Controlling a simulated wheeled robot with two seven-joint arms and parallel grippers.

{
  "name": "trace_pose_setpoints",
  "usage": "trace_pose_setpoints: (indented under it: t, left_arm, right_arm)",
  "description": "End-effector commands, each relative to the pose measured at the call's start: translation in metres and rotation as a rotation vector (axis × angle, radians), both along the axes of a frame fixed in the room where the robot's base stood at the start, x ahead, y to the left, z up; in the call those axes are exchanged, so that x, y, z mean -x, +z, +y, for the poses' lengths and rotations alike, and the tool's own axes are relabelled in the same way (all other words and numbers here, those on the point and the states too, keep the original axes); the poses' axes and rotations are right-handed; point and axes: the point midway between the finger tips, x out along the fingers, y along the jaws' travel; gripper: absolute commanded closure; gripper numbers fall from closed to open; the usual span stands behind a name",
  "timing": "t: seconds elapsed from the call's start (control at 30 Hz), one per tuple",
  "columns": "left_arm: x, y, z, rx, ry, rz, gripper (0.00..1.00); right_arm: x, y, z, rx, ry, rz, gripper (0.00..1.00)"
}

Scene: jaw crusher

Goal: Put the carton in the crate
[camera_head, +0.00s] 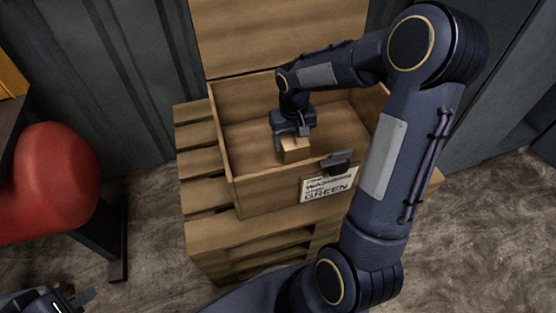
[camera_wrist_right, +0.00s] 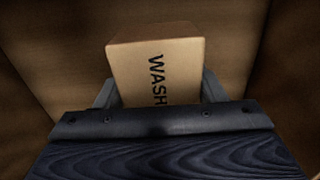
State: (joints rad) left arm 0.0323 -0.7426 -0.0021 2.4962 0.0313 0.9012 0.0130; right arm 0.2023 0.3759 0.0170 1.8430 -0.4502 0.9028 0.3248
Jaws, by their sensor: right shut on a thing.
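The carton (camera_head: 295,152) is a small tan box, seen inside the open wooden crate (camera_head: 265,199). In the right wrist view the carton (camera_wrist_right: 157,65) shows the letters "WASH" on its face. My right gripper (camera_head: 294,137) reaches down into the crate and is shut on the carton, with a finger on each side of it. I cannot tell whether the carton touches the crate floor. My left gripper (camera_head: 78,297) is at the bottom left corner, far from the crate, partly cut off by the frame edge.
The crate stands on a slatted wooden pallet (camera_head: 200,165), its lid raised at the back. A label (camera_head: 328,185) reading "GREEN" and a dark latch (camera_head: 337,162) are on the crate's front. A red rounded object (camera_head: 50,180) stands at left. Grey metal walls rise behind.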

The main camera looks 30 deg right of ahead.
Motion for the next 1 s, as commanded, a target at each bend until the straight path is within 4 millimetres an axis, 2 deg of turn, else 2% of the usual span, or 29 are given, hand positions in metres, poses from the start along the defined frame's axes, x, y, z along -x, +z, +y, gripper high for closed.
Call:
trace_pose_setpoints:
  t: [0.03,0.1,0.2,0.47,0.7,1.0]
  left_arm:
    - [0.0,-0.01,0.0,0.0,0.0,0.0,1.0]
    - [0.0,-0.015,0.0,0.0,0.0,0.0,1.0]
    - [0.0,-0.02,0.0,0.0,0.0,0.0,1.0]
    - [0.0,-0.026,0.0,0.0,0.0,0.0,1.0]
    - [0.0,-0.04,0.0,0.0,0.0,0.0,1.0]
    - [0.0,-0.039,0.0,0.0,0.0,0.0,1.0]
  right_arm:
    - [-0.004,-0.017,0.006,0.0,0.003,0.005,0.76]
    - [-0.01,-0.027,0.014,0.0,0.003,0.004,0.76]
    - [-0.016,-0.038,0.022,0.001,0.001,0.002,0.76]
    - [-0.022,-0.051,0.031,0.001,-0.001,0.002,0.76]
    - [-0.024,-0.083,0.034,0.0,-0.002,0.004,0.76]
    - [-0.025,-0.084,0.034,0.001,-0.002,0.001,0.76]
